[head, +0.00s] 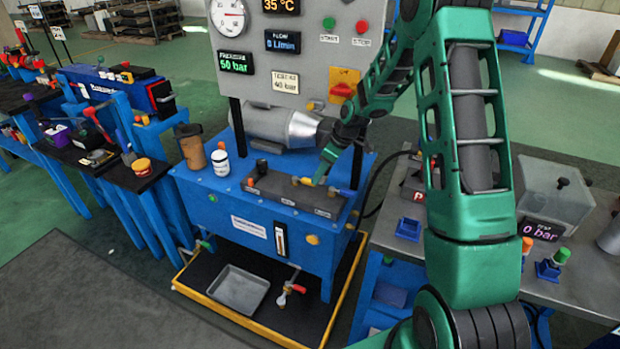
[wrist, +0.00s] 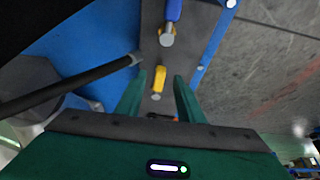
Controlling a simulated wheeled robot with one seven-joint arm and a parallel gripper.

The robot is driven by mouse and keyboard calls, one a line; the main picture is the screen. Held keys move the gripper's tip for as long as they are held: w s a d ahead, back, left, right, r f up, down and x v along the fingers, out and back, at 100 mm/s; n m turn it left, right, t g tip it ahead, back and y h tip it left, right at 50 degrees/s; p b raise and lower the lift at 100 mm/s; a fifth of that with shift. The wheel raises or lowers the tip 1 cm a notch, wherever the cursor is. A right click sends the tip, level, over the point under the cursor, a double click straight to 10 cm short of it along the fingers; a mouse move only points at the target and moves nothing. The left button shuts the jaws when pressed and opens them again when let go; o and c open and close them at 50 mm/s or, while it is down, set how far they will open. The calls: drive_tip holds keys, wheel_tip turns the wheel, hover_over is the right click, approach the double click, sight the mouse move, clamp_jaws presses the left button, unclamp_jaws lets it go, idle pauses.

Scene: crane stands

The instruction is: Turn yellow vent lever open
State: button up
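The yellow vent lever (wrist: 160,77) shows in the wrist view, short and mounted on a dark grey manifold block (wrist: 153,45). It appears between the two green fingertips of my gripper (wrist: 158,84), with a gap on both sides. My gripper is open. In the head view my gripper (head: 326,167) is low over the manifold block (head: 275,190) on top of the blue tank bench. The yellow lever (head: 308,181) is small there and close to the fingers. I cannot tell its exact angle or whether a finger touches it.
A blue lever (wrist: 173,12) sits farther along the same block; it shows in the head view too (head: 346,193). A dark rod (wrist: 70,83) lies left of the fingers. A gauge panel (head: 300,60) and silver cylinder (head: 280,125) stand behind. A white jar (head: 221,163) is left.

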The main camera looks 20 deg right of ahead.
sight(310, 179)
drive_tip(key=shift+w+a+f, duration=0.8)
drive_tip(key=shift+w+a, duration=0.2)
drive_tip(key=shift+a, duration=0.05)
drive_tip(key=shift+w+a+f, duration=0.15)
drive_tip(key=shift+w+f, duration=0.05)
drive_tip(key=shift+f, duration=0.4)
drive_tip(key=shift+c, duration=0.6)
clamp_jaws()
